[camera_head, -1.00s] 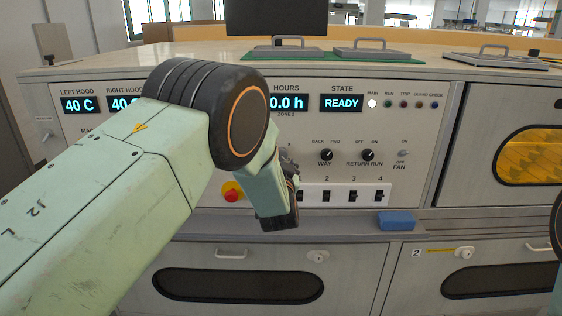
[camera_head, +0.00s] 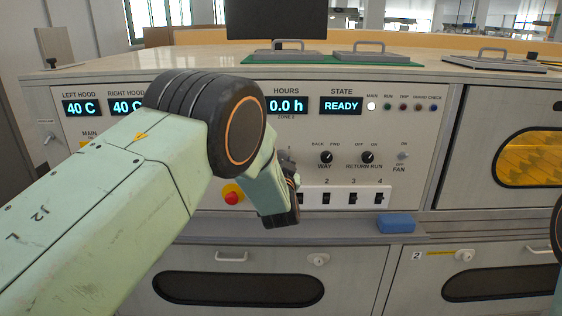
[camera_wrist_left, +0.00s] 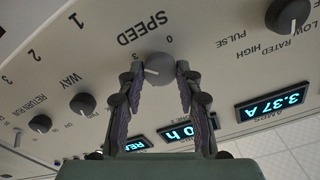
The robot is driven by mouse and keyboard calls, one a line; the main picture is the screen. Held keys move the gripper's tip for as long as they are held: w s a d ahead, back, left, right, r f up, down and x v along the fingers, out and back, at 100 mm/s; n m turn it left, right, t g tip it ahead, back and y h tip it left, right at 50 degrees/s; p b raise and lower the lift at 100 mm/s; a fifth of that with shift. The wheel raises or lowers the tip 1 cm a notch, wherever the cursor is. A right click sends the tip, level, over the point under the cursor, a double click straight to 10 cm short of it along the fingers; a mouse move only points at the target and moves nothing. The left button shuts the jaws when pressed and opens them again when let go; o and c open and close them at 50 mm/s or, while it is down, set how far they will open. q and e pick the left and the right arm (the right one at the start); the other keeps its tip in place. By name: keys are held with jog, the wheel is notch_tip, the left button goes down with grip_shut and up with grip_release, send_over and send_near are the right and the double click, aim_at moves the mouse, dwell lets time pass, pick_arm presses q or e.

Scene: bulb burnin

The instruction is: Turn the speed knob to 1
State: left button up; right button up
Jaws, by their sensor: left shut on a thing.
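The speed knob (camera_wrist_left: 159,67) is a round grey knob under the upside-down SPEED label in the left wrist view. A pale pointer mark on it faces the lower left of that picture. The printed digits 0 and 3 show near it. My left gripper (camera_wrist_left: 160,74) has one finger on each side of the knob and is shut on it. In the head view my left gripper (camera_head: 287,188) is at the panel, mostly behind my own arm, which hides the speed knob there. My right gripper is not in view.
The WAY knob (camera_head: 326,157) and RETURN RUN knob (camera_head: 367,156) sit right of my gripper. Below them is a row of switches (camera_head: 353,198). A red button (camera_head: 232,194) is just left of my gripper. A blue block (camera_head: 396,222) lies on the ledge.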

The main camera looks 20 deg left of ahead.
pick_arm(q)
jog(key=shift+c, duration=1.2)
